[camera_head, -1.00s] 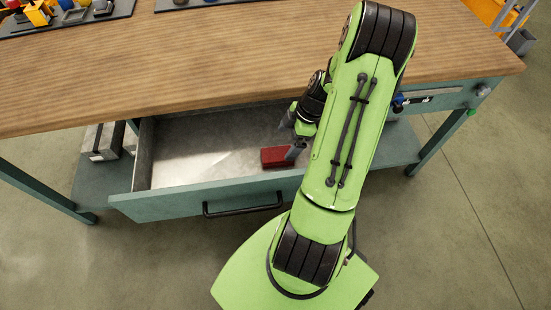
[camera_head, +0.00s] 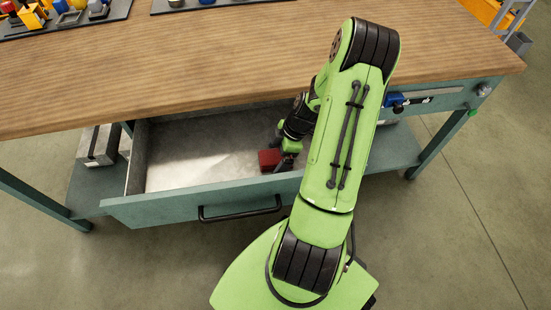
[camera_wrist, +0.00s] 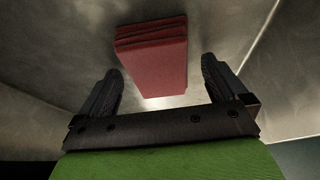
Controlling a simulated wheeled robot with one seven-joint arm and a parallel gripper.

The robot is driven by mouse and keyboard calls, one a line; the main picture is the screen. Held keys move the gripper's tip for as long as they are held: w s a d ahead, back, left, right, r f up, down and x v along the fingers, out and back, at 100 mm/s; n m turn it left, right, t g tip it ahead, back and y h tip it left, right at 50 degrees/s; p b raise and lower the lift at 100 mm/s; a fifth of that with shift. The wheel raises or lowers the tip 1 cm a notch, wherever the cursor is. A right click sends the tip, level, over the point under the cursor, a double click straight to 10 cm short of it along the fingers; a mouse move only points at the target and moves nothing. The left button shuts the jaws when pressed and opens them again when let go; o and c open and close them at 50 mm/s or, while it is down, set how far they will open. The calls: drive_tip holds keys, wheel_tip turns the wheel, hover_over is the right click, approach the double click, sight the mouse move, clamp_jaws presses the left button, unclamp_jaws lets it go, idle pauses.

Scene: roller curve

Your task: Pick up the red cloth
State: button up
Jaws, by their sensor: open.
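The red cloth (camera_head: 269,160) is a folded, layered block lying in the open drawer (camera_head: 152,212), toward the right of its visible floor. In the wrist view the red cloth (camera_wrist: 152,55) shows ahead of my gripper (camera_wrist: 160,90), roughly between the lines of its two dark fingers. My gripper (camera_head: 284,158) is open, just beside the cloth's right side in the head view. Nothing is between the fingers that I can see as held. My arm hides the right part of the drawer.
A wooden workbench top (camera_head: 200,60) overhangs the drawer's back. The drawer has a black handle (camera_head: 240,210) on its front. A grey box (camera_head: 98,145) stands on the lower shelf at left. The drawer floor left of the cloth is bare.

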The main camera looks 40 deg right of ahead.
sight(277, 156)
drive_tip(key=shift+f, duration=0.15)
drive_tip(key=shift+c, duration=0.2)
drive_tip(key=c, duration=1.1)
wheel_tip(277, 156, up, 11)
drive_tip(key=p, duration=0.3)
drive_tip(key=shift+f+p, duration=0.2)
drive_tip(key=shift+p, duration=0.15)
